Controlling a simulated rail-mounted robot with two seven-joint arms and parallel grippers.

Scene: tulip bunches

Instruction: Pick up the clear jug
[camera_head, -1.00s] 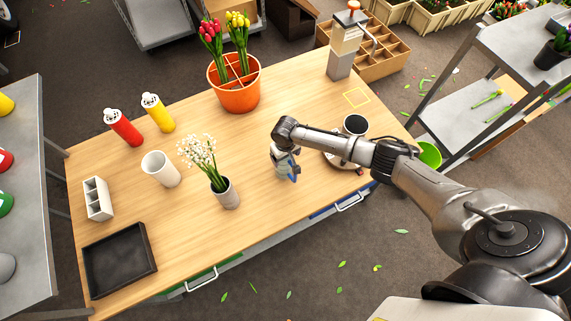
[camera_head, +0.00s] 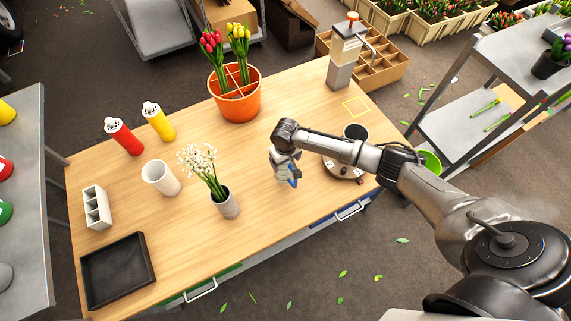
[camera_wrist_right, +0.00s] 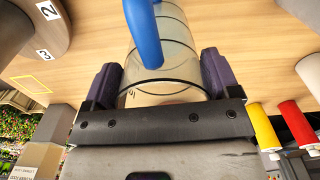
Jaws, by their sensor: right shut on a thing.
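The clear jug (camera_wrist_right: 175,50) fills the upper middle of the right wrist view, with a blue handle (camera_wrist_right: 143,32) and dark rings around its see-through wall. My right gripper (camera_wrist_right: 160,85) has one dark finger on each side of the jug and is shut on it. In the head view the jug (camera_head: 284,174) is mostly hidden under my right gripper (camera_head: 285,158), near the front edge of the wooden table (camera_head: 130,210). I cannot tell whether its base touches the table. My left gripper is not in view.
A grey pot of white flowers (camera_head: 226,205) stands left of the jug, with a white cup (camera_head: 160,178) beyond. A dark cup (camera_head: 355,132) and a round numbered base (camera_head: 345,170) are close on the right. An orange pot (camera_head: 240,104) stands behind.

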